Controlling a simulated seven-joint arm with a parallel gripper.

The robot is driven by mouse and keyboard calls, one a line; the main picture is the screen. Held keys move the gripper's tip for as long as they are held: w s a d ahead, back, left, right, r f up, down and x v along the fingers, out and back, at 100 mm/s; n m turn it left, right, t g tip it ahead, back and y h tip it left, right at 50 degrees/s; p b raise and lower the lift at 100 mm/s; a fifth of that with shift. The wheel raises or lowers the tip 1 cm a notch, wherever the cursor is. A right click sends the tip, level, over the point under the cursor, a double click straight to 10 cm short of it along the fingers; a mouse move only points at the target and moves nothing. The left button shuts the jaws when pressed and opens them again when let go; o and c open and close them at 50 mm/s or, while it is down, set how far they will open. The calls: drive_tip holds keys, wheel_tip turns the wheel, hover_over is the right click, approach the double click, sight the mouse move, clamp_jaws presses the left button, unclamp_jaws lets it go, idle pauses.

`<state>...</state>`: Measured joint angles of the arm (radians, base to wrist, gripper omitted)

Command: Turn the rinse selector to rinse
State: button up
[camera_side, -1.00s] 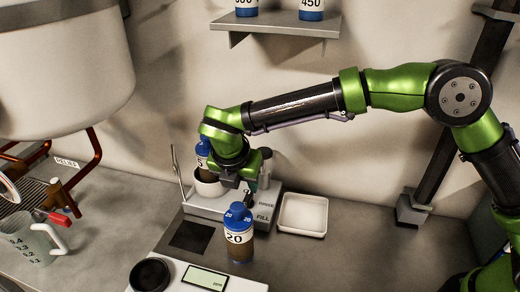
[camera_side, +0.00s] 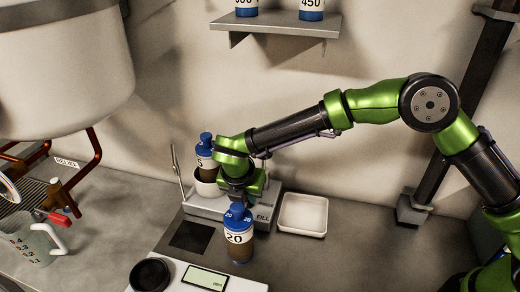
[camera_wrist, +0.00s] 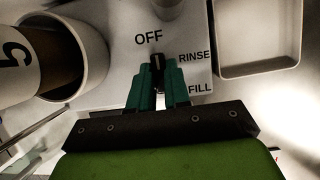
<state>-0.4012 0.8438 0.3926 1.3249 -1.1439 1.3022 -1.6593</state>
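The rinse selector (camera_wrist: 157,61) is a small black knob with a light mark on a pale panel. In the wrist view its mark points up, near the word OFF; RINSE and FILL are printed to its right. My gripper (camera_wrist: 159,70) has its green fingers close together, one on each side of the knob, with the knob filling the narrow gap. In the side view my gripper (camera_side: 246,200) is low over the front of the pale rinser unit (camera_side: 205,207) and hides the knob. Only the FILL label shows there.
A round cup (camera_wrist: 95,75) with a labelled bottle (camera_side: 206,147) in it stands left of the selector. A shallow white tray (camera_side: 303,215) is to the right.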

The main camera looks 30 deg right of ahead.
clamp_jaws()
drive_tip(key=shift+m, duration=0.3)
drive_tip(key=m, duration=0.2)
drive_tip(key=m+g+h, duration=0.1)
drive_tip(key=m, duration=0.1)
drive_tip(key=shift+w+a+g, duration=0.1)
drive_tip(key=shift+g, duration=0.2)
drive_tip(key=m+g, duration=0.1)
drive_tip(key=m, duration=0.3)
drive_tip(key=shift+w, duration=0.1)
drive_tip(key=shift+r+m+g, duration=0.1)
drive_tip(key=shift+m+g, duration=0.7)
drive_tip(key=shift+m, duration=0.8)
drive_tip(key=o, duration=0.6)
unclamp_jaws()
